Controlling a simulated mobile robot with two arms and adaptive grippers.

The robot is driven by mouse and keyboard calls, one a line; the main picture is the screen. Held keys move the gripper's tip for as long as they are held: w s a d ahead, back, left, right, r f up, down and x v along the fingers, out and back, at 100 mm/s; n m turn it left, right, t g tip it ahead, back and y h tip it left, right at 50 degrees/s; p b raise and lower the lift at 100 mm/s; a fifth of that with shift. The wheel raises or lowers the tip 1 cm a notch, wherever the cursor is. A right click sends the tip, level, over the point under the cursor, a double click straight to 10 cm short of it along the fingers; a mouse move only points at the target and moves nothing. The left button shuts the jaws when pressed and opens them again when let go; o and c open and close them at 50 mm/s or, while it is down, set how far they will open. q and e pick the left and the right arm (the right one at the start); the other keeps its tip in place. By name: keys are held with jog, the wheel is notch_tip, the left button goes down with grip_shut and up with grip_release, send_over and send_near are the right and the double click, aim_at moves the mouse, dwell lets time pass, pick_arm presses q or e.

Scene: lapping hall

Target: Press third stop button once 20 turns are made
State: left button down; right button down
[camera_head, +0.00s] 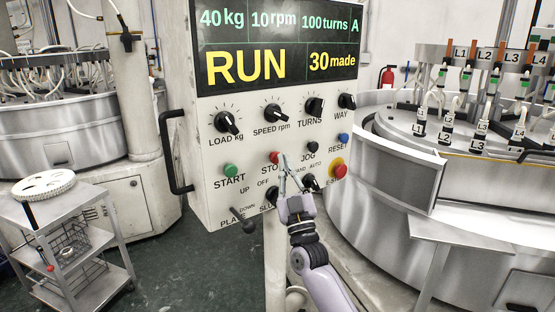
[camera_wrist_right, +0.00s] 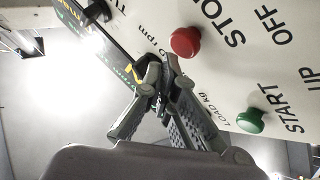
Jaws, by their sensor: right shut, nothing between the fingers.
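The control panel (camera_head: 250,130) has a screen (camera_head: 278,45) reading RUN, 30 made, 40 kg, 10 rpm and 100 turns A. The red STOP button (camera_head: 274,157) sits mid-panel, right of the green START button (camera_head: 230,170). My right gripper (camera_head: 284,163) is shut and empty, its fingertips close to the STOP button in the head view. In the wrist view the red STOP button (camera_wrist_right: 185,42) is just beyond the fingertips (camera_wrist_right: 158,75), and the green START button (camera_wrist_right: 251,121) is lower right. I cannot tell whether the fingers touch STOP. My left gripper is not in view.
Black knobs (camera_head: 272,111) line the panel above the buttons. A blue RESET button (camera_head: 343,139) and a red emergency stop (camera_head: 337,171) on yellow are to the right. A trolley (camera_head: 100,235) stands left; a large round machine (camera_head: 395,160) stands right. A black handle (camera_head: 172,150) edges the panel.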

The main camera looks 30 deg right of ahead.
jog(key=shift+w, duration=0.1)
dwell(0.7)
jog(key=shift+w, duration=0.35)
jog(key=shift+w+a+b, duration=0.1)
jog(key=shift+w+b, duration=0.2)
jog(key=shift+w, duration=0.15)
dwell(0.8)
jog(key=shift+s, duration=0.1)
jog(key=shift+s+p, duration=0.45)
jog(key=shift+s, duration=0.35)
jog(key=s, duration=0.1)
jog(key=s+p, duration=0.1)
jog(key=s, duration=0.1)
jog(key=s+p, duration=0.1)
jog(key=s, duration=0.1)
jog(key=shift+d, duration=0.35)
